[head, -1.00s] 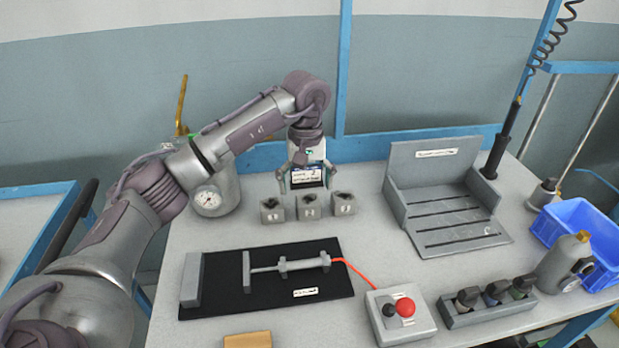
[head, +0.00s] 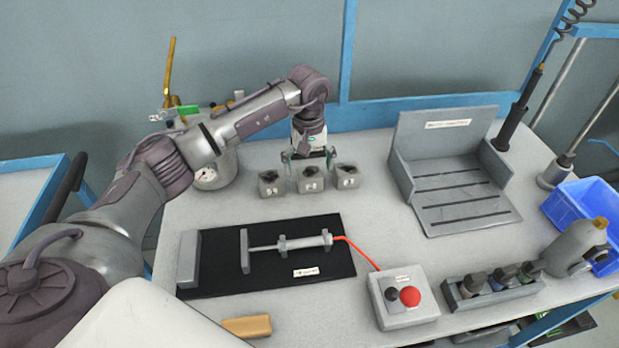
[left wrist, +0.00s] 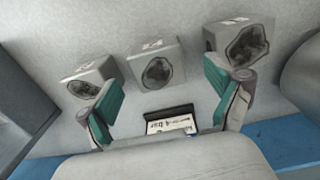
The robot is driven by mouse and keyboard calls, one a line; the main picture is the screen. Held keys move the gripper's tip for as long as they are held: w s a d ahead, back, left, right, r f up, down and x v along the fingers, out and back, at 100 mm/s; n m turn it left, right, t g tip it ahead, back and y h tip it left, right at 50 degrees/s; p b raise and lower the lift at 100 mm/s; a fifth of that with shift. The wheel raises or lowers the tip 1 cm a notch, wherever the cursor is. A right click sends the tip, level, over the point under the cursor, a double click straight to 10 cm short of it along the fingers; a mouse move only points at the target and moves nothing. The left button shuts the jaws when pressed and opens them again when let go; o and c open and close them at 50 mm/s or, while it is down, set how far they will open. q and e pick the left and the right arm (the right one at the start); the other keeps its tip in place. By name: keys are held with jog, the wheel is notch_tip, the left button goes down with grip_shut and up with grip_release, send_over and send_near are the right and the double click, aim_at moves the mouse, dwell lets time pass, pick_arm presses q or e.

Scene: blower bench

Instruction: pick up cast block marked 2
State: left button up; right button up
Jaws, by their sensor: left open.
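Three grey cast blocks with dark hollows on top stand in a row on the bench. The middle block (head: 312,184) has a mark that looks like a 2, though it is small. It also shows in the left wrist view (left wrist: 149,78). The left block (head: 270,191) and right block (head: 349,183) have marks too small to read surely. My left gripper (head: 310,157) is open and empty, pointing down just behind and above the middle block. In the left wrist view my open fingers (left wrist: 166,100) frame the middle block, apart from it. My right gripper is out of view.
A black mat with a grey clamp (head: 305,242) lies in front of the blocks. A control box with a red button (head: 403,313), a slotted fixture (head: 462,205) and a blue bin (head: 566,208) are to the right. A gauge vessel (head: 206,178) stands left of the blocks.

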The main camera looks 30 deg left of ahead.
aim_at(310, 172)
pick_arm(q)
notch_tip(310, 172, down, 5)
jog(key=shift+w+r+p, duration=0.1)
jog(key=shift+w+p, duration=0.05)
jog(key=shift+p, duration=0.35)
jog(key=c, duration=1.5)
jog(key=shift+c, duration=0.2)
jog(key=shift+r, duration=0.15)
